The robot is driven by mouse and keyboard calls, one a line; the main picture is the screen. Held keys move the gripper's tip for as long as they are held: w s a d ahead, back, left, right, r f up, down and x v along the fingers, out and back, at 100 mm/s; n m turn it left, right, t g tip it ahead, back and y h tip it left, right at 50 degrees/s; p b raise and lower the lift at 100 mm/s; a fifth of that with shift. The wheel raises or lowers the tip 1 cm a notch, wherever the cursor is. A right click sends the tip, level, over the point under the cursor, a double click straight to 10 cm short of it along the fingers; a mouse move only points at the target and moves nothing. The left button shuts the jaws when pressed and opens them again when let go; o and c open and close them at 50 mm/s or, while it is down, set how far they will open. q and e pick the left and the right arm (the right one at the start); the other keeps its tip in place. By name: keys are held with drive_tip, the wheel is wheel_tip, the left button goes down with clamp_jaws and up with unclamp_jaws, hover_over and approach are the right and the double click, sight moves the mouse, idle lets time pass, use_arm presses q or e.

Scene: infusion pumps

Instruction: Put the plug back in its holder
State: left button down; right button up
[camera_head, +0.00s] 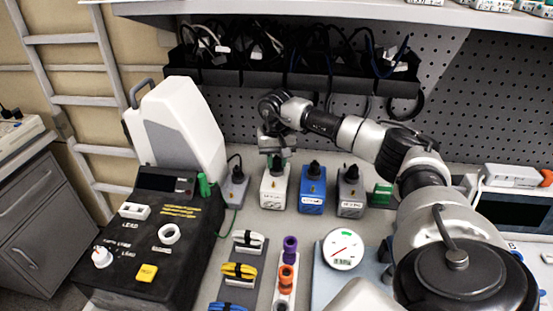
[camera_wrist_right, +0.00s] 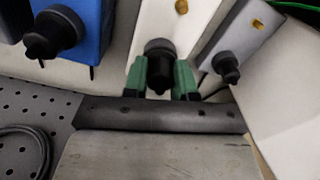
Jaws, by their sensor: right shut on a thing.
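My right gripper (camera_head: 276,158) is over the white box (camera_head: 273,187) in the head view, fingers pointing down. In the wrist view the green fingertips of this gripper (camera_wrist_right: 163,80) are shut on a black plug (camera_wrist_right: 158,58), one on each side. The plug is at the top of the white box (camera_wrist_right: 190,25); I cannot tell whether it is fully seated or slightly raised. A blue box (camera_head: 312,192) and a grey box (camera_head: 350,196) stand to its right, each with a black plug on top. My left gripper is not in view.
Another grey box (camera_head: 234,190) with a plug and cable stands just left of the white box. A white casing (camera_head: 185,130) and black console (camera_head: 150,240) are further left. A black bin (camera_head: 300,78) of cables hangs behind. A round dial (camera_head: 343,249) stands in front.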

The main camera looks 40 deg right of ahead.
drive_tip(key=shift+f, duration=0.1)
idle(0.3)
drive_tip(key=o, duration=1.5)
drive_tip(key=shift+c, duration=0.2)
wheel_tip(320, 180, up, 7)
drive_tip(key=p, duration=0.5)
